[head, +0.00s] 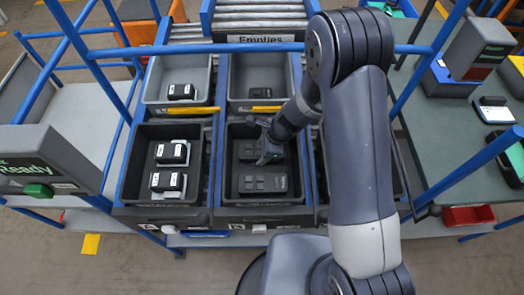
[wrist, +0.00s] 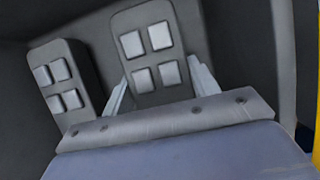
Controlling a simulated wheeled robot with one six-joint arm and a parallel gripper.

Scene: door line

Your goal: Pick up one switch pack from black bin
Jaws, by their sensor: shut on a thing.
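The black bin (head: 231,201) stands in the middle of the front row and holds dark switch packs. Packs show near its front (head: 264,183), with another dark one (head: 247,151) beside my gripper. My gripper (head: 268,157) reaches down into the back part of this bin. In the wrist view my gripper (wrist: 162,88) is shut on a dark grey switch pack (wrist: 150,62) with four pale square buttons, one finger on each side. A second switch pack (wrist: 60,80) lies to its left, apart from the fingers. Whether the held pack is clear of the bin floor is unclear.
A bin to the left (head: 127,185) holds black-and-white devices. Two grey bins (head: 150,80) (head: 236,80) stand behind, below a roller track marked Empties (head: 262,39). Blue frame posts (head: 88,62) rise at both sides. A green-grey bench (head: 440,150) is at the right.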

